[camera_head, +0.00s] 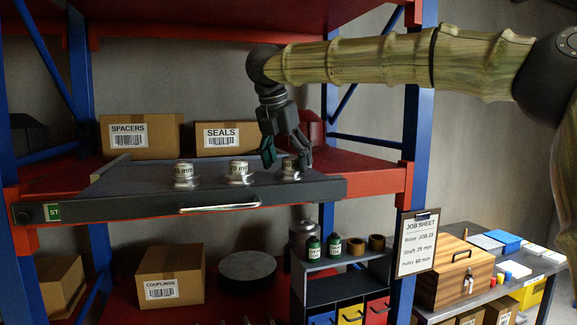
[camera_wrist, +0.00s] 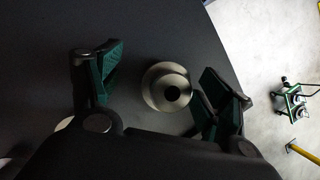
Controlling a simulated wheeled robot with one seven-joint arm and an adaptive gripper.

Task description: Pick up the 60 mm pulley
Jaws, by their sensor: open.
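Three silver pulleys stand in a row on a dark pull-out tray (camera_head: 122,180). The left pulley (camera_head: 186,176) has a label ending in "mm" whose number I cannot read surely. The middle pulley (camera_head: 239,174) appears to read "70 mm". The right pulley (camera_head: 291,174) has its label partly hidden by my gripper (camera_head: 287,155), so I cannot confirm its size. My gripper is open over the right pulley, fingers pointing down. In the wrist view a round pulley (camera_wrist: 167,87) with a dark bore lies between the open fingers of my gripper (camera_wrist: 160,76), nearer the right-hand finger.
Cartons labelled SPACERS (camera_head: 140,138) and SEALS (camera_head: 227,139) stand behind the tray. A job sheet (camera_head: 417,244) on the rack post lists shaft 25 mm and pulley 60 mm. Blue rack posts flank the tray. A side table (camera_head: 541,266) holds a wooden box (camera_head: 452,270).

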